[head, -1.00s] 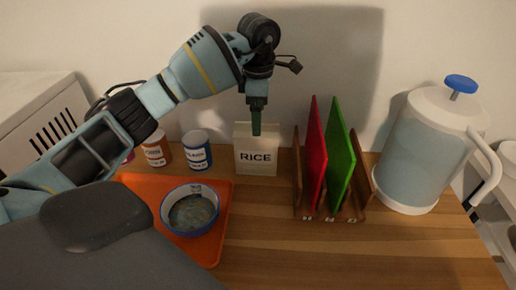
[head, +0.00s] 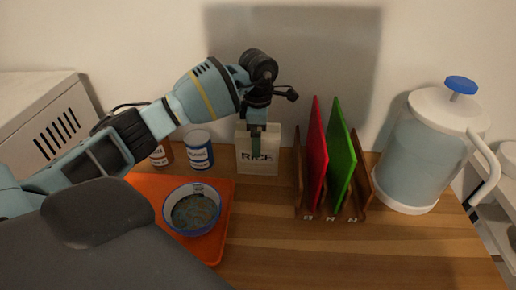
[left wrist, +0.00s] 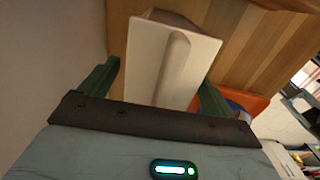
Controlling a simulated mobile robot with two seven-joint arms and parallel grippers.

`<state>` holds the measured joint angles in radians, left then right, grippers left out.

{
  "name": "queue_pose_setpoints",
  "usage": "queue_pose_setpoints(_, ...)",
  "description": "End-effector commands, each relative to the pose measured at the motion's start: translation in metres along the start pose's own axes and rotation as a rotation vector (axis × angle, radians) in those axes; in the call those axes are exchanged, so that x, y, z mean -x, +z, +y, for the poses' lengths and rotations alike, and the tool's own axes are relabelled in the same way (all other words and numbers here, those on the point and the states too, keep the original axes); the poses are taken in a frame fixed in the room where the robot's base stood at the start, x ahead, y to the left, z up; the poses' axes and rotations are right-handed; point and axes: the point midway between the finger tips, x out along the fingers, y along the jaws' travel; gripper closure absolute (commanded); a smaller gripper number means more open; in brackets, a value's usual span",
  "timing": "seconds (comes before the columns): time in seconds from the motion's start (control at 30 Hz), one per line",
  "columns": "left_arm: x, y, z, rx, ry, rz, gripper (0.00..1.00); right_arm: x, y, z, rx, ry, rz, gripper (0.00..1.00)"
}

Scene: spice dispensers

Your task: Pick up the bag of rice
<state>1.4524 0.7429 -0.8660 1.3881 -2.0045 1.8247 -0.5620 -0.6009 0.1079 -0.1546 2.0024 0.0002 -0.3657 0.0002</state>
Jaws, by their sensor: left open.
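The bag of rice (head: 258,163) is a cream block marked RICE, standing upright on the wooden counter against the back wall. My left gripper (head: 257,143) is above and over it in the head view, with a finger in front of part of the label. In the left wrist view the bag's pale top (left wrist: 172,58) lies between the two green fingers of the open left gripper (left wrist: 158,85), with gaps on both sides. Whether a finger touches the bag cannot be told. My right gripper is not in view.
A rack (head: 335,217) with a red board (head: 317,155) and a green board (head: 341,150) stands close right of the bag. A blue-and-white can (head: 199,152) is left. A bowl (head: 192,210) sits on an orange tray (head: 225,215). A large jug (head: 425,150) stands at right.

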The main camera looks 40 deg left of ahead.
Motion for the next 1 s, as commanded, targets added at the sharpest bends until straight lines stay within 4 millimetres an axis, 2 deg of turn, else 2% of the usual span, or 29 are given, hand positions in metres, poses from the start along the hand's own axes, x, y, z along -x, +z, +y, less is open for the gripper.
queue_pose_setpoints(0.07,0.0001,0.0001,-0.0001,0.0,0.0,0.0,0.15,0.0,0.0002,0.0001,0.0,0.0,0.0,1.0)
queue_pose_setpoints(0.7,0.0005,0.0001,-0.0001,0.0,-0.001,0.0,0.99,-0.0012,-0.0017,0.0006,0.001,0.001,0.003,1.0)
queue_pose_setpoints(1.0,0.003,0.0006,0.0006,0.0,0.003,-0.004,1.0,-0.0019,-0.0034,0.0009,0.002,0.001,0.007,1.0)
